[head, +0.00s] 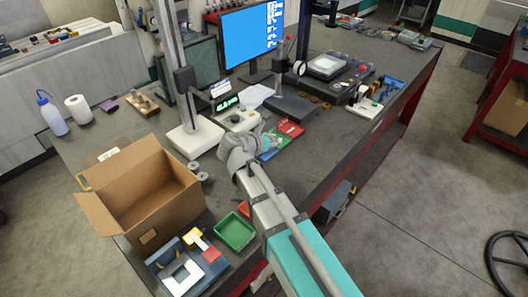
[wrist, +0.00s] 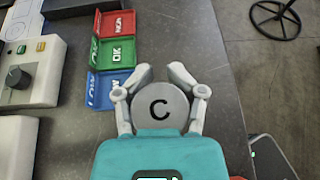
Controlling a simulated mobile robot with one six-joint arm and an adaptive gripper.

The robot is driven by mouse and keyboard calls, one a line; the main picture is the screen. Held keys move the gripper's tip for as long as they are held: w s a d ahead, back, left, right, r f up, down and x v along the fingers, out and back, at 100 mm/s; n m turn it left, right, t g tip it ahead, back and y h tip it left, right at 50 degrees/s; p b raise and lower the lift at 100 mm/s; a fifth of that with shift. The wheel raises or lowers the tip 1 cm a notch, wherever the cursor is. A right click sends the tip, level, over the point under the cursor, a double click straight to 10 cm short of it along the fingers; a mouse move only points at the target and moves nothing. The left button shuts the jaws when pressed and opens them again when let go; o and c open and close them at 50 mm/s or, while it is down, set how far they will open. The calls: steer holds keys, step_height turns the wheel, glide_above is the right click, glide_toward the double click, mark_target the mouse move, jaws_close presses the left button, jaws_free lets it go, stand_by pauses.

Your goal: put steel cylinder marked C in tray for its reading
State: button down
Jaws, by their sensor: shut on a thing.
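The steel cylinder marked C (wrist: 160,108) is a grey disc with a black C facing the wrist camera. My gripper (wrist: 160,74) is shut on it, one finger on each side. Three small labelled trays stand in a row ahead and to the left of my gripper: a blue tray (wrist: 106,88) nearest, a green tray (wrist: 116,54) marked OK, and a red tray (wrist: 116,22) farthest. In the head view the red tray (head: 290,128) shows beyond my wrist, which hides the cylinder.
A tester with a knob (wrist: 18,82) stands left of the trays. Its display (head: 227,102) has green digits, too small to read surely. An open cardboard box (head: 150,195) and a green bin (head: 234,232) stand near the front. The bench edge lies right of my gripper.

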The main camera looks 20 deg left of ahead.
steer(key=w+d+m+h, duration=0.1)
steer(key=w+d, duration=0.7)
steer(key=shift+d+r+g, duration=0.15)
steer(key=shift+d+g, duration=0.05)
steer(key=shift+g, duration=0.2)
steer(key=shift+a, duration=0.1)
steer(key=a+f+b, duration=0.3)
steer(key=a, duration=0.1)
steer(key=w+a+f+b, duration=0.1)
steer(key=a+f+b, duration=0.1)
steer(key=a+f, duration=0.1)
steer(key=w+a+f+b, duration=0.1)
steer(key=a+f+b, duration=0.2)
steer(key=a, duration=0.3)
steer(key=shift+w+b, duration=0.1)
steer(key=shift+b, duration=0.25)
steer(key=shift+f, duration=0.1)
steer(key=shift+w+a+f+b, duration=0.1)
steer(key=shift+a+f+b, duration=0.25)
steer(key=shift+f+b, duration=0.2)
step_height(320, 180, down, 3)
steer(key=b, duration=0.3)
steer(key=shift+r, duration=0.1)
